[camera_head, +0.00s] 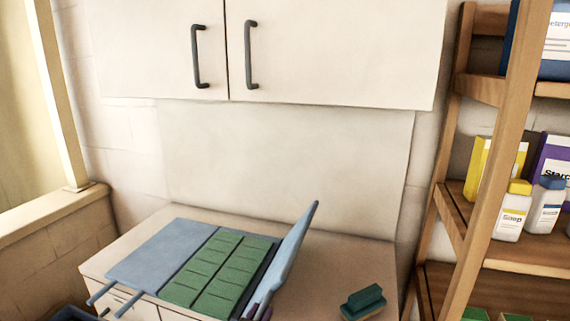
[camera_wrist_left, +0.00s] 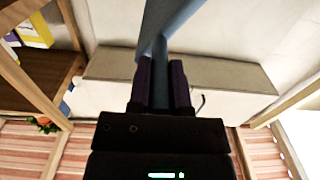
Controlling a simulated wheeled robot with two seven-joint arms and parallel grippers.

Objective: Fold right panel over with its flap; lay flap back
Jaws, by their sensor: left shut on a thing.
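The right panel (camera_head: 292,245) is raised off the counter, steeply tilted and seen almost edge-on. My left gripper (camera_head: 258,309), with purple fingers, is at the front lower part of this panel. In the left wrist view its fingers (camera_wrist_left: 162,85) are shut on the blue panel (camera_wrist_left: 170,25). My right gripper is not in view.
A green brush-like block (camera_head: 363,301) sits on the counter (camera_head: 335,265) to the right, with bare counter between. A wooden shelf (camera_head: 470,195) with bottles and boxes stands at the right. Closed wall cupboards (camera_head: 330,50) hang above.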

